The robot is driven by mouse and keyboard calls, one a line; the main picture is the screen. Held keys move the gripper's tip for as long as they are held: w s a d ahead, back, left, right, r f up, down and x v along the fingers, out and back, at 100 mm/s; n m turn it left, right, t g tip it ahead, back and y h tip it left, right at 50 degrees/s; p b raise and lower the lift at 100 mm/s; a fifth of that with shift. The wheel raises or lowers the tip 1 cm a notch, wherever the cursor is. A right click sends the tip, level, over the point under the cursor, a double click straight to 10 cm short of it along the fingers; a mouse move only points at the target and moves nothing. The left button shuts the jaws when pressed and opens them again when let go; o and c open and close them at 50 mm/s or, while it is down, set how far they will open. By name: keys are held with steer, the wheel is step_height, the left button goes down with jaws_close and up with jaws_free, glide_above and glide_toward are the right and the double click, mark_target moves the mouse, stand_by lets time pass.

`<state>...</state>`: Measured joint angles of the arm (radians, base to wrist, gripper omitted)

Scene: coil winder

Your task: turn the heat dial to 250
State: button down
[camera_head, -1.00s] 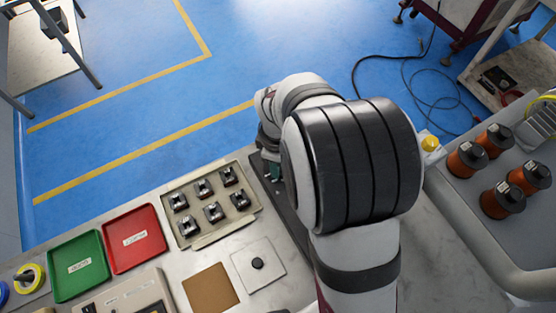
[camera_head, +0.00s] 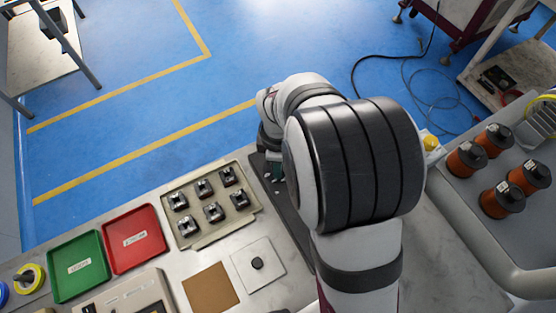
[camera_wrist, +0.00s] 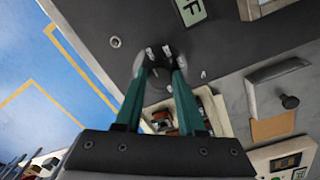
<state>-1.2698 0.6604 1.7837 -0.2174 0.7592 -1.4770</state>
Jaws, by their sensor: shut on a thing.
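In the wrist view my gripper (camera_wrist: 159,66) has its two teal fingers closed around a small dark round dial (camera_wrist: 158,77) on a dark panel (camera_wrist: 225,45). The fingers stand on either side of it and cover much of it. Several short pale marks show around it, but no number or pointer setting can be read. In the head view my arm hides the dial and most of the gripper; only a bit of a teal finger shows.
A metal tray (camera_head: 195,236) of several small parts lies left of my arm. Beyond it are a red tray (camera_head: 118,252) and a green tray (camera_head: 66,285). A white plate with a black knob (camera_head: 257,263) and a brown pad (camera_head: 211,287) lie nearer. Orange spools (camera_head: 466,161) stand at right.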

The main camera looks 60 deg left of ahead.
steer(key=c, duration=0.5)
jaws_free()
steer(key=shift+r, duration=0.1)
steer(key=r, duration=1.5)
steer(key=shift+s+d+r, duration=0.2)
steer(key=shift+d+r, duration=0.15)
